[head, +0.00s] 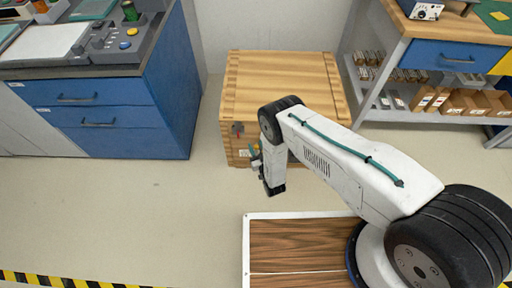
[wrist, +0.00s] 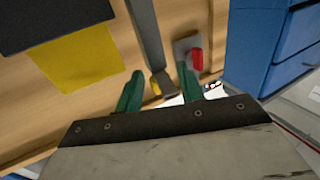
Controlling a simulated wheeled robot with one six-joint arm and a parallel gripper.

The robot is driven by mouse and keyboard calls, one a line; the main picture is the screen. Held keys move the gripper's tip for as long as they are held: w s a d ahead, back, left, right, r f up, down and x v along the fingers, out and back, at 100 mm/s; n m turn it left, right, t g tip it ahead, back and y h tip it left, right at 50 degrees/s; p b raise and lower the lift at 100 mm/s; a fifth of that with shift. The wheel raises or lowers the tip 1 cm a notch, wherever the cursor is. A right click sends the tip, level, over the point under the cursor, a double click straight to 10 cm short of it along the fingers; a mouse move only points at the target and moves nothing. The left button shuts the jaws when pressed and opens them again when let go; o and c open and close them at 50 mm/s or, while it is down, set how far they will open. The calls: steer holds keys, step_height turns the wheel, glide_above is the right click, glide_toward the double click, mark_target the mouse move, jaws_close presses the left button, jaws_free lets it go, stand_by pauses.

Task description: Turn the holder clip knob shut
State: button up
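A small red knob (wrist: 197,59) sits on a grey plate (wrist: 183,46) on the wooden side of a crate in the wrist view. My gripper (wrist: 160,86) has two green fingers standing apart, with no object clearly held. The red knob lies just beyond the right finger. The end of a grey bar (wrist: 147,40), with a yellow spot, appears between the fingers; I cannot tell if they touch it. In the head view my gripper (head: 257,166) is beside the crate's front, small and partly hidden.
The wooden crate (head: 275,80) stands on the floor. A yellow panel (wrist: 80,60) and a black one are on its side. A blue drawer cabinet (head: 165,90) is to the left, and a shelf bench (head: 400,55) to the right. The floor at left front is clear.

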jaws_close()
steer(key=shift+n+g+y, duration=0.3)
steer(key=shift+n+y, duration=0.1)
steer(key=shift+y, duration=0.2)
steer(key=n+g+y, duration=0.2)
steer(key=y, duration=0.1)
steer(key=shift+w+d+n, duration=0.1)
steer(key=shift+n, duration=0.2)
steer(key=n+g+y, duration=0.4)
steer(key=g+y, duration=0.1)
steer(key=shift+n, duration=0.3)
steer(key=n+g+y, duration=0.1)
steer(key=g, duration=0.1)
steer(key=n+g+y, duration=0.1)
steer(key=n+g, duration=0.1)
steer(key=g, duration=0.1)
steer(key=shift+n+g, duration=0.3)
steer(key=shift+n+g+y, duration=0.3)
steer(key=shift+n+g, duration=1.5)
steer(key=shift+g, duration=1.2)
